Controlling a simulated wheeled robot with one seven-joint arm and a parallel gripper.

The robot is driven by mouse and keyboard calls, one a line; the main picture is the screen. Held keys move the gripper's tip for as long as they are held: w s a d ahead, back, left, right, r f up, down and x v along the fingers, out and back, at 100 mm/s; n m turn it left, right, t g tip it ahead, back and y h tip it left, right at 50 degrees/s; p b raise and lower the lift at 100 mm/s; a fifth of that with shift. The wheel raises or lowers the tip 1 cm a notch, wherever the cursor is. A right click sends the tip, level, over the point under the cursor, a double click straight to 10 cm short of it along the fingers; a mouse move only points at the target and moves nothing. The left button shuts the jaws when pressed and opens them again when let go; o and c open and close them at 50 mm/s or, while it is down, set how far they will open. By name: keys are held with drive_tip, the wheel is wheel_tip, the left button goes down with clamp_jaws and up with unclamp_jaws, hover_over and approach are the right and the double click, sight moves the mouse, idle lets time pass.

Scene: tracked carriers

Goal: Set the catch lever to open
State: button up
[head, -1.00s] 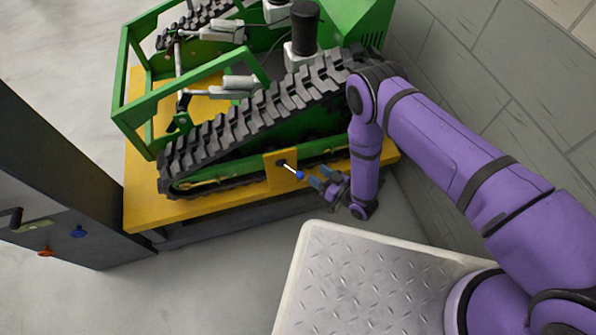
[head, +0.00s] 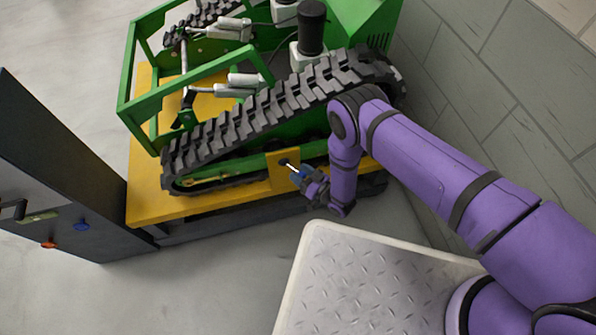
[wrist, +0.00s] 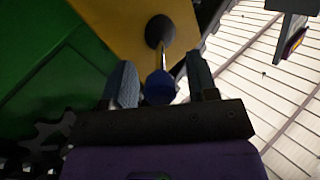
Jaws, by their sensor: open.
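The catch lever (head: 289,165) is a thin metal rod with a blue knob, sticking out from a dark round pivot on a yellow plate (head: 272,181) at the side of the green tracked carrier (head: 258,150). In the wrist view the blue knob (wrist: 160,87) sits between the two grey fingers, with a gap on each side. The rod runs up from it to the dark pivot (wrist: 159,31). My gripper (head: 299,176) is open around the knob; it also shows in the wrist view (wrist: 161,85). In the head view the fingers partly hide the knob.
A dark cabinet (head: 60,170) with a blue knob (head: 82,225) and a red knob (head: 48,244) stands at the left. The carrier rests on a yellow platform (head: 150,205). A grey tiled surface (head: 480,100) is at the right. Bare floor (head: 235,270) lies in front.

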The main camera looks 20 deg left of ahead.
drive_tip(key=shift+w+a, duration=0.25)
drive_tip(key=shift+a, duration=0.35)
clamp_jaws()
